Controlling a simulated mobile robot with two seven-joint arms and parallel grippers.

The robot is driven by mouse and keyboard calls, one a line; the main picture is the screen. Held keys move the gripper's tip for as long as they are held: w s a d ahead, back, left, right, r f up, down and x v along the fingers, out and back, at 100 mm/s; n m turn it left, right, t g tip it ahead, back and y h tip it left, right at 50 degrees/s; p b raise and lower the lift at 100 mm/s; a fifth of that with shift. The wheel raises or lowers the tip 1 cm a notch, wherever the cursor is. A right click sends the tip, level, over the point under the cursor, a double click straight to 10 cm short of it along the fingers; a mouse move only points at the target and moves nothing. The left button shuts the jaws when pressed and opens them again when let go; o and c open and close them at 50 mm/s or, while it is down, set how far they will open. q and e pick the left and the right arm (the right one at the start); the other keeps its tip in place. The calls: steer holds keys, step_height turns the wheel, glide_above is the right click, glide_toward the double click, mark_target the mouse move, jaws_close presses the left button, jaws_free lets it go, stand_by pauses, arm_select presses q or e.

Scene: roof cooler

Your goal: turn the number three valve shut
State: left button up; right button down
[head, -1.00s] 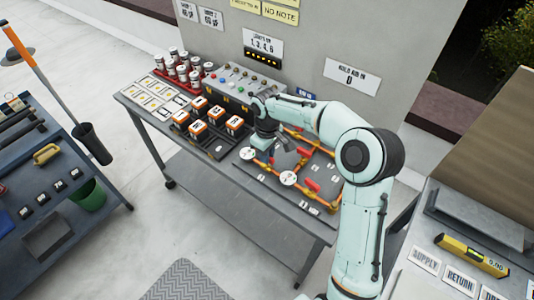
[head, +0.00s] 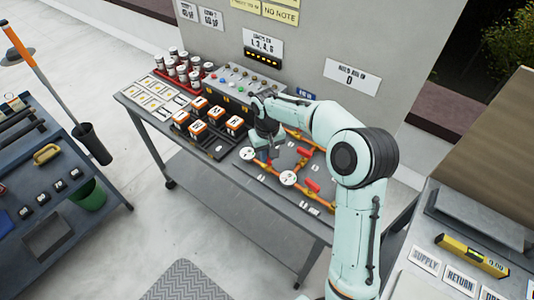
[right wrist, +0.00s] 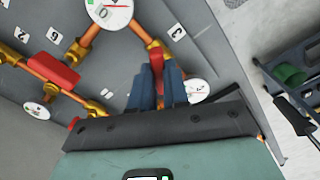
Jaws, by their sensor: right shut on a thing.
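The valve panel (head: 260,172) lies on the workbench, with orange pipes, brass fittings, white gauges and red handles. In the right wrist view, a label reading 3 (right wrist: 177,32) sits beside a pipe run with a red valve handle (right wrist: 156,62). My right gripper (right wrist: 157,82) has its two blue-grey fingers shut on that handle, one on each side. My left gripper is not in view.
Another red handle (right wrist: 55,70) is near the label 6 (right wrist: 53,36). Orange-and-black boxes (head: 198,130) stand left of the panel, with a control box (head: 240,85) behind. A side cart (head: 55,185) is at far left.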

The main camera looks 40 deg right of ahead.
steer(key=m, duration=0.5)
steer(key=shift+m, duration=0.3)
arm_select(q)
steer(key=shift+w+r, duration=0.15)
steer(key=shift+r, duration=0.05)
arm_select(e)
steer(key=m, duration=0.5)
steer(key=shift+m, duration=0.3)
steer(key=c, duration=1.1)
jaws_free()
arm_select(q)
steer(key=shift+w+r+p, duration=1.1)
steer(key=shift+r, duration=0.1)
arm_select(e)
step_height(320, 180, up, 13)
steer(key=shift+r, duration=0.2)
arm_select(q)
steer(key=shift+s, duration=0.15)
arm_select(e)
steer(key=shift+s+a+f, duration=0.1)
